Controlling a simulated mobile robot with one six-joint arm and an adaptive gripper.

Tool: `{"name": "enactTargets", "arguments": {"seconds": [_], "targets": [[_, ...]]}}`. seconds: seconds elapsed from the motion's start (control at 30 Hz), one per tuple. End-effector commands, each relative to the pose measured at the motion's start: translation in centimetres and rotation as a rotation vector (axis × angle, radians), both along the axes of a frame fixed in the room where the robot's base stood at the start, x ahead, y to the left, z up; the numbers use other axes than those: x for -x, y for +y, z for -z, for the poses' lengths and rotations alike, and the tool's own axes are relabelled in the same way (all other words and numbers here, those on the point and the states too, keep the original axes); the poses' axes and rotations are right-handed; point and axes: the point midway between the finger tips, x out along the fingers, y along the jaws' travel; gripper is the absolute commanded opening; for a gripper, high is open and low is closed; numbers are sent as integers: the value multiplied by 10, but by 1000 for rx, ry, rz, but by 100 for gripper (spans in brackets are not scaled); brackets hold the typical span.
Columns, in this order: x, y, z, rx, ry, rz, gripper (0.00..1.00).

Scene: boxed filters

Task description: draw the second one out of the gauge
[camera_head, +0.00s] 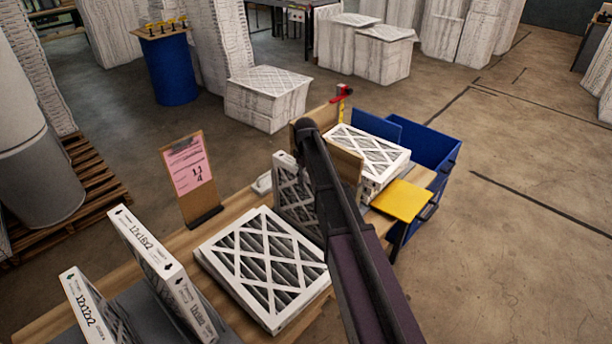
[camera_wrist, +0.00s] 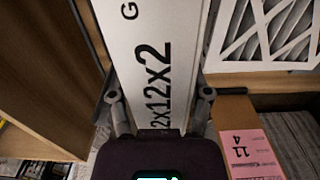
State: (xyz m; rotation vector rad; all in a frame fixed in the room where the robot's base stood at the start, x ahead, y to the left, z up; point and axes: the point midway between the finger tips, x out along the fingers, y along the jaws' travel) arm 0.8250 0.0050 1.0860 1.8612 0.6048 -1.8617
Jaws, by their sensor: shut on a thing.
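My gripper (camera_wrist: 160,94) is shut on the printed edge of a white-framed filter (camera_wrist: 158,40) marked 12x12x2, one finger on each side. In the head view this filter (camera_head: 287,188) stands upright, its pleated face partly hidden by my arm. The wooden gauge (camera_head: 347,164) shows as upright brown boards just beyond it. Its board (camera_wrist: 40,70) also shows left of the held filter in the wrist view, with a narrow gap between. A filter stack (camera_head: 368,148) lies flat between or behind the boards. The filter's lower end is hidden.
A flat filter (camera_head: 262,265) lies on the bench to the left. Labelled filters (camera_head: 150,255) stand upright at front left. A clipboard with a pink sheet (camera_head: 188,168) stands behind. A yellow plate (camera_head: 402,200) and blue bin (camera_head: 432,148) are at the right.

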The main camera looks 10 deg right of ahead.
Motion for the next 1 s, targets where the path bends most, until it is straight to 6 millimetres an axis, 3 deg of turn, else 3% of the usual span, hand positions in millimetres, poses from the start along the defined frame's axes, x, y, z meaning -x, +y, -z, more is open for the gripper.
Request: {"name": "enactTargets", "arguments": {"seconds": [1.0], "targets": [[0, 1, -23, 0, 0, -1, 6]]}}
